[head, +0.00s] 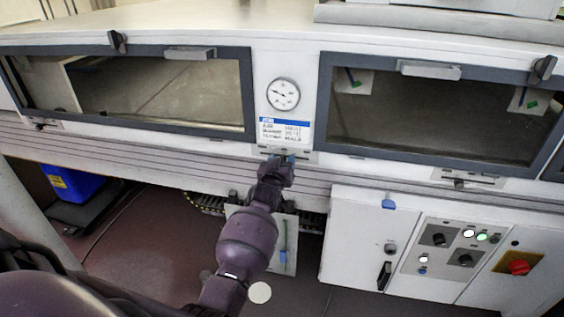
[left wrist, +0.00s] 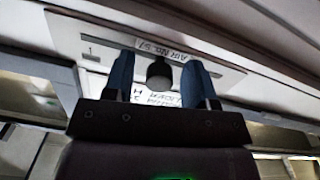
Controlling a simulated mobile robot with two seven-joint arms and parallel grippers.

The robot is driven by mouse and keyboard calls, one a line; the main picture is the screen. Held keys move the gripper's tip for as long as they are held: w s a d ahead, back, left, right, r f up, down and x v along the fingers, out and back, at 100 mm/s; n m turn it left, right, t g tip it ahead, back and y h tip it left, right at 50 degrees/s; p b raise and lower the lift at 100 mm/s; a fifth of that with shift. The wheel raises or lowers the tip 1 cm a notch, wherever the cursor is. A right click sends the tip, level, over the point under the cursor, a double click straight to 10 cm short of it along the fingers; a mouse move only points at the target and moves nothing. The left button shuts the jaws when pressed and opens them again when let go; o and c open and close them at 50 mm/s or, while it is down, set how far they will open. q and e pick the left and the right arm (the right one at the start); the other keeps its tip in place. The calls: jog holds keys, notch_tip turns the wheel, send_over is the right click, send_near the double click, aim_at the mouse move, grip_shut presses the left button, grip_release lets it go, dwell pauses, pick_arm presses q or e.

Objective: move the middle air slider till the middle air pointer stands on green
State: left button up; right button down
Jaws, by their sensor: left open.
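The middle air slider's plate (head: 304,157) is on the front edge below the label, largely hidden by my left gripper (head: 281,162). In the left wrist view, the slider's dark knob (left wrist: 159,72) stands between the two blue fingers of my left gripper (left wrist: 160,75), which is open around it; contact cannot be told. The plate (left wrist: 100,48) there carries partly hidden lettering. Behind the right window, a pale card (head: 343,86) bears a dark blue pointer (head: 350,77) beside a green patch (head: 357,84). The pointer appears off the green; no label shows which slider it belongs to. My right gripper is out of view.
A round gauge (head: 283,94) sits above the blue-headed label (head: 284,130). Another slider (head: 459,184) is at the right, and another card (head: 518,98) is behind the right window. A control cabinet (head: 360,240) stands below right; a blue bin (head: 75,183) is at lower left.

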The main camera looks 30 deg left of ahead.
pick_arm(q)
jog(key=p+v, duration=0.1)
jog(key=v, duration=0.9)
jog(key=shift+s, duration=0.3)
jog(key=shift+d, duration=0.1)
jog(key=s+d+f+m+g+h, duration=0.2)
jog(key=s+f, duration=0.3)
jog(key=s, duration=0.5)
jog(key=s+d+f+m+g+h, duration=0.1)
jog(key=s+d+f, duration=0.3)
jog(key=s, duration=0.5)
jog(key=s+d+f+m+g+h, duration=0.2)
jog(key=s+d+f+m, duration=0.1)
jog(key=s+f, duration=0.4)
jog(key=s, duration=0.3)
jog(key=shift+s+d+f+m+g+h, duration=0.15)
jog(key=shift+s+d+m+g+h, duration=0.15)
jog(key=shift+d+g, duration=0.1)
